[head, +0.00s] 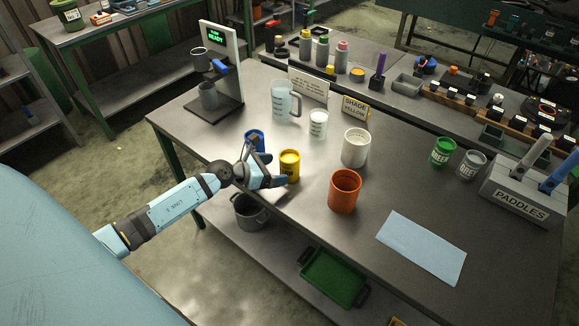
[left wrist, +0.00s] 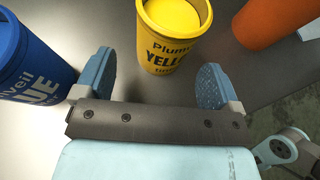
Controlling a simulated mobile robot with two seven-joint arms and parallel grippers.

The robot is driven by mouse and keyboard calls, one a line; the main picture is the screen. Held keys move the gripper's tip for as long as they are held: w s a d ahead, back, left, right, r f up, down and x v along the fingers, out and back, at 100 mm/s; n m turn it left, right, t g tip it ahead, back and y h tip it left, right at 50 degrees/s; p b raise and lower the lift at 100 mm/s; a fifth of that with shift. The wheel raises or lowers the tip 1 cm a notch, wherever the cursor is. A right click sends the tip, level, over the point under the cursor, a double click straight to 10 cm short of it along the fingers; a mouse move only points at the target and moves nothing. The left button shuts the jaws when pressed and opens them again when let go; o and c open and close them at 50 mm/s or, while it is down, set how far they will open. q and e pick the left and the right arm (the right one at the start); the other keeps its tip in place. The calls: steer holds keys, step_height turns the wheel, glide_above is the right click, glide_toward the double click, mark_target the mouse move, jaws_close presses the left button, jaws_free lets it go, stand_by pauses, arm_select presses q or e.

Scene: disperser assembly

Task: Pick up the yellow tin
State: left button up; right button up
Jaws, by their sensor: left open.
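The yellow tin (head: 290,165) stands upright on the metal table near its front left edge, with yellow at its open top. In the left wrist view the yellow tin (left wrist: 172,38) stands just ahead of my left gripper (left wrist: 155,82), roughly in line with the gap between the fingers. My left gripper (head: 266,170) is open and empty, with one finger on either side of that gap. A blue tin (head: 254,139) stands just left of the yellow tin; it also shows in the left wrist view (left wrist: 30,60) beside the left finger. My right gripper is not in view.
An orange container (head: 345,191) and a white container (head: 355,148) stand right of the yellow tin. A measuring jug (head: 284,102) and a smaller beaker (head: 318,124) stand behind. A pale blue sheet (head: 421,247) lies on the front right, with bare table around it.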

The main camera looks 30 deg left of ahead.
mark_target(281, 168)
arm_select(q)
steer(key=x, duration=0.5)
steer(key=shift+s+d, duration=0.1)
steer(key=shift+d, duration=0.05)
steer(key=c, duration=1)
steer(key=shift+r, duration=0.1)
steer(key=shift+c, duration=0.8)
steer(key=shift+r, duration=0.15)
